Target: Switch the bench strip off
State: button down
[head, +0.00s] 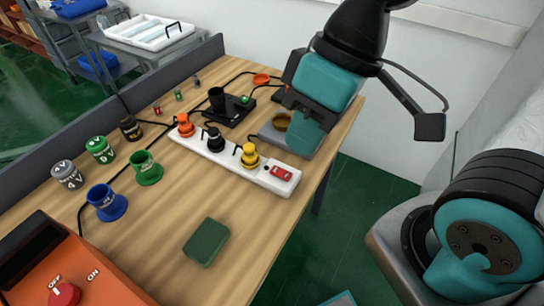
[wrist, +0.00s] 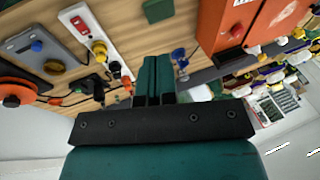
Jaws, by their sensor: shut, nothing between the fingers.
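The white bench strip (head: 228,158) lies on the wooden bench with an orange plug (head: 185,127), a black plug (head: 213,139) and a yellow plug (head: 250,156) in it. Its red rocker switch (head: 281,173) is at the right end; I cannot tell which side is pressed. In the wrist view the strip (wrist: 90,35) and red switch (wrist: 78,22) are at upper left. My teal gripper (head: 299,150) is shut and empty, above the bench just behind the switch end, apart from the strip. Its fingers (wrist: 155,62) show together in the wrist view.
An orange box (head: 95,285) with a red knob marked OFF and ON stands at front left. A grey device (head: 270,134) lies behind the strip, partly hidden by my gripper. A green block (head: 206,242) lies in front. Several coloured pots stand left. Bare wood lies between.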

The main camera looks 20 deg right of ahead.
jog(key=w+d+f+n+h+b, duration=0.2)
jog(key=w+f+n+b, duration=0.2)
jog(key=w+f+n, duration=0.35)
jog(key=n+h+b, duration=0.2)
jog(key=n, duration=0.9)
send_over(277, 169)
notch_tip(277, 169, down, 7)
jog(key=shift+f, duration=0.2)
jog(key=shift+a, duration=0.1)
notch_tip(277, 169, down, 14)
jog(key=shift+p, duration=0.6)
